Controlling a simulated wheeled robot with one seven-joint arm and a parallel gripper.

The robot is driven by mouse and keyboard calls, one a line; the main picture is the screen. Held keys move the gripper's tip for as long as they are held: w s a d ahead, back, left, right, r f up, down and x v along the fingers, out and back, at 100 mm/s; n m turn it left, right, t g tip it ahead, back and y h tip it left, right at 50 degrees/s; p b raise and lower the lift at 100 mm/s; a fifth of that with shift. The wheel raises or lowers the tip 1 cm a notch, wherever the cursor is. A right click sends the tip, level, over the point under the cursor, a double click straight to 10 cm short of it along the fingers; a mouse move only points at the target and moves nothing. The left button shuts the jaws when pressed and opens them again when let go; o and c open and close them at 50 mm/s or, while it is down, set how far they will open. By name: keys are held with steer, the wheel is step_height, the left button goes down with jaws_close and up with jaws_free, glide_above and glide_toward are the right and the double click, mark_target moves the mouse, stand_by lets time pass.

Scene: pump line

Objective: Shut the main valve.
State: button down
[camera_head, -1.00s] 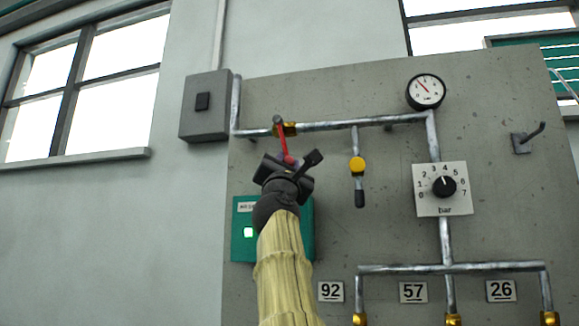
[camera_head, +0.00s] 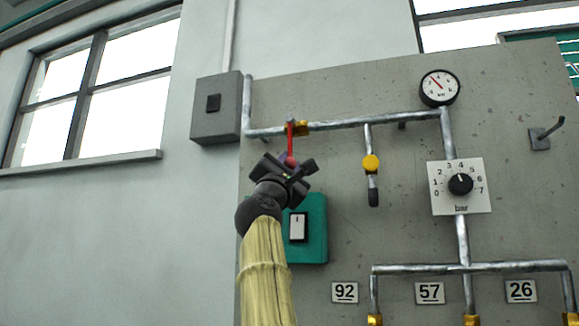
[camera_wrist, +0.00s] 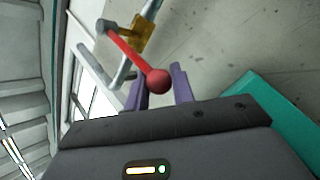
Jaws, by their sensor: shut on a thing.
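The main valve has a brass body (camera_head: 301,128) on the upper pipe and a red lever (camera_head: 290,142) ending in a red ball knob. In the head view the lever hangs about straight down, across the pipe. In the wrist view the red knob (camera_wrist: 158,81) sits between the two purple fingers of my gripper (camera_wrist: 161,88), and the lever runs up left to its pivot beside the brass body (camera_wrist: 143,34). My gripper, which also shows in the head view (camera_head: 288,164), is shut on the knob. Its black body hides part of the knob there.
A teal box (camera_head: 316,230) with a white switch is just below right of my gripper. A grey box (camera_head: 216,106) is upper left.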

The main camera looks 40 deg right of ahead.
steer(key=shift+s+a+r, duration=0.15)
steer(key=shift+s+r, duration=0.05)
steer(key=c, duration=1.6)
jaws_free()
steer(key=o, duration=0.4)
steer(key=shift+s+a, duration=0.1)
steer(key=shift+a, duration=0.1)
steer(key=shift+d+f, duration=0.1)
steer(key=shift+d, duration=0.1)
steer(key=shift+s+a+f+b, duration=0.15)
steer(key=shift+a+f+b, duration=0.35)
steer(key=shift+f+b, duration=0.4)
steer(key=b+v, duration=1.3)
steer(key=v, duration=0.2)
steer(key=shift+s+a+b, duration=0.15)
steer(key=shift+a+b, duration=0.15)
steer(key=shift+b, duration=0.05)
